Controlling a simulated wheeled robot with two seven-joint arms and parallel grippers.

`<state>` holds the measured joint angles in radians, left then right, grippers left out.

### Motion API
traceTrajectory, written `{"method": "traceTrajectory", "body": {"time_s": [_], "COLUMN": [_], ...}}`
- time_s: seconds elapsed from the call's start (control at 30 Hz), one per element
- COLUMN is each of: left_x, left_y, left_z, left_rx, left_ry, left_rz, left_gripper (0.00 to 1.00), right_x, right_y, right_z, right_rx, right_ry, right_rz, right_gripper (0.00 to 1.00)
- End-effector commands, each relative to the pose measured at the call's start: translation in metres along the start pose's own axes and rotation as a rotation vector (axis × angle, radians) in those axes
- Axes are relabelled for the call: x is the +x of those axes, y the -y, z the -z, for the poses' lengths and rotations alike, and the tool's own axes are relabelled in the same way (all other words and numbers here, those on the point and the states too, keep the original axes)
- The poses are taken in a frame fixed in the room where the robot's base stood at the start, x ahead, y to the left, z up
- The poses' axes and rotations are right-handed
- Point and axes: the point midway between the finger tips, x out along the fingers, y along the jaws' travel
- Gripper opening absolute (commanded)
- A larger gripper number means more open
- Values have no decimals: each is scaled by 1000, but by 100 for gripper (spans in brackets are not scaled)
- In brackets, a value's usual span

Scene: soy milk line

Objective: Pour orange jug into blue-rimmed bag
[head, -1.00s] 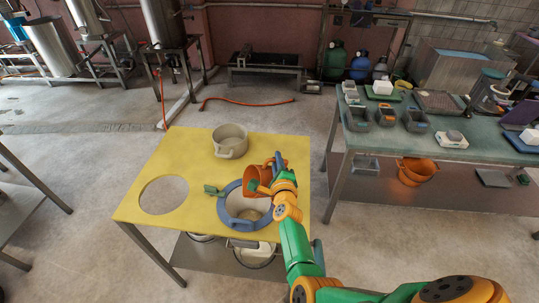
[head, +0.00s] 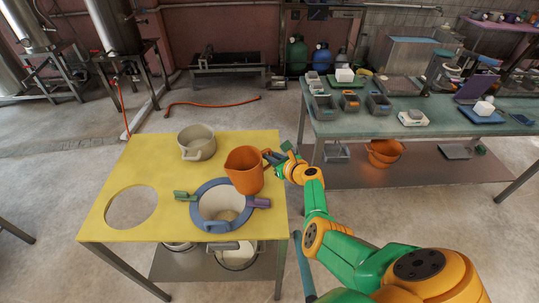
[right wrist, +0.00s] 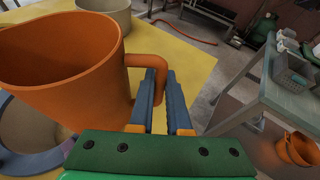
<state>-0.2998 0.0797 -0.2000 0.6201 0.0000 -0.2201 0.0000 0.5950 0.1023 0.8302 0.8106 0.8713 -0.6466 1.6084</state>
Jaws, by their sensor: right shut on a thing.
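The orange jug (head: 244,172) is close to upright over the far right part of the blue-rimmed bag (head: 204,218); I cannot tell its height above the rim. The bag sits in the yellow table, its pale inside partly visible, with a green clip (head: 184,196) at left and a purple clip (head: 260,202) at right. My right gripper (head: 273,159) is shut on the jug's handle, right of the jug. The jug (right wrist: 65,75) and its handle (right wrist: 143,62) fill the left of the right wrist view; its lower inside is hidden. My left gripper is not in view.
A beige pot (head: 197,143) stands behind the bag on the yellow table (head: 150,170). An empty round hole (head: 131,207) is at the table's left. A green workbench (head: 440,113) with several trays and tools stands to the right, an orange bucket (head: 384,152) on its lower shelf.

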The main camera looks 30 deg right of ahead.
Motion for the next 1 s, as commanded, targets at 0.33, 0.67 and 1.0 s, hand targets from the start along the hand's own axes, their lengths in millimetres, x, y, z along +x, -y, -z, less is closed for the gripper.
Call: {"method": "traceTrajectory", "body": {"time_s": [0.33,0.67,1.0], "left_x": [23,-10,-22], "left_y": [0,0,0], "left_z": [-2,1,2], "left_rx": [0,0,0], "left_ry": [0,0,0], "left_rz": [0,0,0], "left_gripper": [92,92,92], "right_x": [10,-4,-27], "right_y": [-7,-19,-46], "right_z": [23,7,-4], "right_rx": [174,172,167], "right_ry": [1,-1,2], "right_rz": [-71,-72,-71], "right_gripper": [0,0,0]}}
